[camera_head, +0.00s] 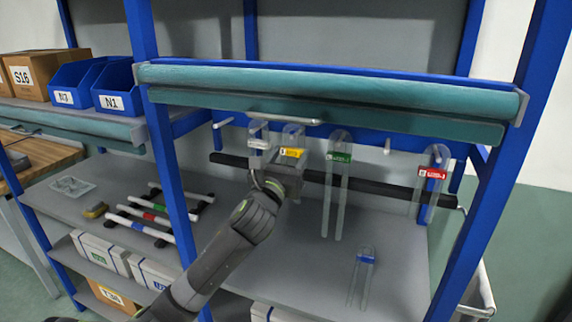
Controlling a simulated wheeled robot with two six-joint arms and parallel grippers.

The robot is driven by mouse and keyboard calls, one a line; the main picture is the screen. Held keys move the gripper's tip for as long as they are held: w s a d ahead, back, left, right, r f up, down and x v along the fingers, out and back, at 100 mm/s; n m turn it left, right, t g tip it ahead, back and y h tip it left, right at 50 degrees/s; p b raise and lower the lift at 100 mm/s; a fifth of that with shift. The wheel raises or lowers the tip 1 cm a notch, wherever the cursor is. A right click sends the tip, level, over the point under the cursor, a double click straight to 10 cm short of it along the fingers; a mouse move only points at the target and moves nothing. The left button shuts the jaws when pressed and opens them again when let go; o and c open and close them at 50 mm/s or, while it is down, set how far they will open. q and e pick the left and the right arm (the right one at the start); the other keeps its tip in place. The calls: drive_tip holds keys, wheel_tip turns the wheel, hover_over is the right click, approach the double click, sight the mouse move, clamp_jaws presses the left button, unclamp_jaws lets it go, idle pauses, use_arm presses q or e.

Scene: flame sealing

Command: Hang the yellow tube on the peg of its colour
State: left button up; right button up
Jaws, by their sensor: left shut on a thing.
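The yellow tube is a clear looped tube with a yellow label (292,153). It is upright in front of the back rail, below the teal roller. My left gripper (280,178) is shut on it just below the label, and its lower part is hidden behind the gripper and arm. Its top loop is at peg height, but I cannot tell whether it is around a peg. A clear piece (258,134) is close to its left. Bare pegs show at the left (223,123) and right (387,147); their colours cannot be told. My right gripper is not in view.
A green-labelled tube (340,158) and a red-labelled tube (431,174) hang to the right. A blue-labelled tube (365,259) is lower, over the grey shelf (310,270). A rack of white rods with coloured bands (147,217) lies left. Blue posts (487,200) flank the bay.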

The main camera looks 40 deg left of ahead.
use_arm(q)
drive_tip(key=shift+w+a+f+b, duration=0.15)
drive_tip(key=shift+w+b, duration=0.25)
drive_tip(key=shift+w, duration=0.4)
drive_tip(key=shift+w+a+f+p, duration=0.1)
drive_tip(key=shift+w+f+p, duration=0.05)
drive_tip(key=shift+w+p, duration=0.2)
drive_tip(key=shift+f, duration=0.15)
drive_tip(key=shift+w+a+p, duration=0.1)
drive_tip(key=shift+w+p, duration=0.25)
drive_tip(key=o, duration=1.5)
drive_tip(key=shift+s, duration=0.15)
idle(0.4)
